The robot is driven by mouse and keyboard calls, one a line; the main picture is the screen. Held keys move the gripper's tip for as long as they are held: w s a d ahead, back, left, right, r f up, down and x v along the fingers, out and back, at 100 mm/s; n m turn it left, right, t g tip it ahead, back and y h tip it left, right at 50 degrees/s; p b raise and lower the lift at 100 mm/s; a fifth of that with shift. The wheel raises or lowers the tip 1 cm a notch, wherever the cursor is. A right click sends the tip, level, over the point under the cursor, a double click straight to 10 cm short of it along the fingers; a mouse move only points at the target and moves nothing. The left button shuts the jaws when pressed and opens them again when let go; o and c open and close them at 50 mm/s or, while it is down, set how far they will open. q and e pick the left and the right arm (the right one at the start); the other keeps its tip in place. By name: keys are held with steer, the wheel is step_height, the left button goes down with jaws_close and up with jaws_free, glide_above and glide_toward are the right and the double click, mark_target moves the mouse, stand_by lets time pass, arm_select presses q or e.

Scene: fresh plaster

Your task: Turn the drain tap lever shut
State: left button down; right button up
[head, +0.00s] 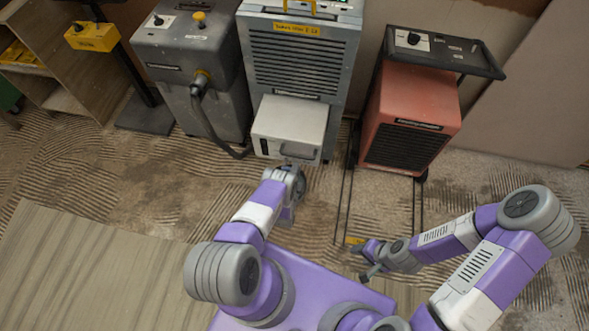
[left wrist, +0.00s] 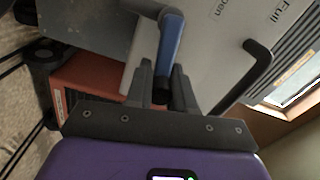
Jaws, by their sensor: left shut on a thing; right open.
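The drain tap lever is a blue lever (left wrist: 170,45) on a grey pivot, between my left fingers in the left wrist view. It comes from beside the light grey tank (left wrist: 205,55) with a dark handle. In the head view the tank (head: 290,122) is at the foot of the grey dehumidifier (head: 303,60). My left gripper (left wrist: 162,82) is shut on the lever. In the head view my left wrist hides the lever and most of the fingers. My right gripper (head: 366,262) is open and empty, low above the floor, right of the left arm.
A red heater (head: 408,118) with a black top stands close on the right. A grey machine (head: 190,60) with a dark hose (head: 205,115) stands on the left. A yellow box on a stand (head: 92,37) is farther left. The streaked floor in front is mostly clear.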

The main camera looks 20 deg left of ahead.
arm_select(q)
steer(key=shift+f+m, duration=0.55)
steer(key=shift+m, duration=0.55)
steer(key=c, duration=1)
jaws_free()
steer(key=v, duration=0.7)
steer(key=shift+s+d, duration=0.1)
steer(key=shift+s, duration=0.25)
